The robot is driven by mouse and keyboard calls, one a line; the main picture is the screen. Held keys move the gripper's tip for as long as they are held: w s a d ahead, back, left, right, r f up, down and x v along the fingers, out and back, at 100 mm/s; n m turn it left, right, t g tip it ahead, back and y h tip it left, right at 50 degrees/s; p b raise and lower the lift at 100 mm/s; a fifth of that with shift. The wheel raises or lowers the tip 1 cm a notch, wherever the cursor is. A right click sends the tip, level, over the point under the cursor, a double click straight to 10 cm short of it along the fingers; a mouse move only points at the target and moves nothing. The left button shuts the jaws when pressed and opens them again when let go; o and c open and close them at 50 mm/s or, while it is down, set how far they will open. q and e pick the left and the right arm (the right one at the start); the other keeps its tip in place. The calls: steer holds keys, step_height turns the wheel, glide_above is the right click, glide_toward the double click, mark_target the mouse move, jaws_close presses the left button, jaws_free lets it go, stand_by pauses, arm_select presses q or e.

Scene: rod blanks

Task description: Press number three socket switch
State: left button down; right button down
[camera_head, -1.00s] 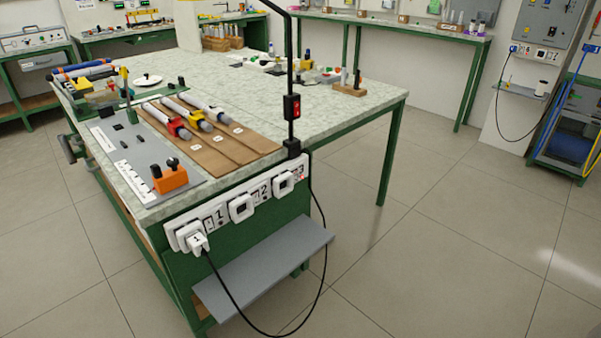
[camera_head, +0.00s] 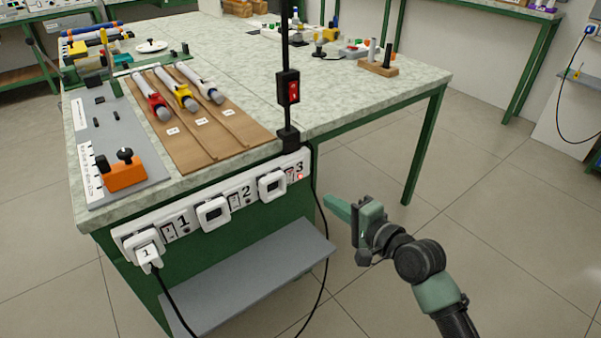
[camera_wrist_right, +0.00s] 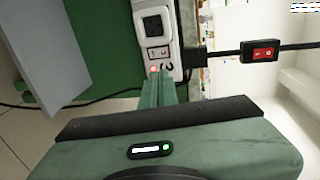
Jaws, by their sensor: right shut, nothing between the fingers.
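The white power strip (camera_head: 222,213) on the table's end has sockets numbered 1, 2 and 3. The number three switch (camera_head: 291,175) is at its right end, by the "3" label and a lit red lamp (camera_head: 300,177). In the right wrist view the switch (camera_wrist_right: 158,54) is just beyond the fingertips, beside the glowing lamp (camera_wrist_right: 154,69). My right gripper (camera_head: 330,203) is shut and empty, right of and slightly below the strip's end in the head view. Its closed fingers (camera_wrist_right: 169,84) point at the strip; contact cannot be told. My left gripper is not in view.
A grey shelf (camera_head: 250,275) juts out below the strip. A white plug (camera_head: 148,254) with a black cable sits at socket 1. A black post carries a red rocker switch box (camera_head: 288,88), with a cable hanging near my gripper. Floor to the right is clear.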

mark_target(291, 173)
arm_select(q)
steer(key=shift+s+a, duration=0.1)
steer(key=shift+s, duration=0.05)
arm_select(e)
steer(key=shift+s+a, duration=0.1)
steer(key=shift+s, duration=0.05)
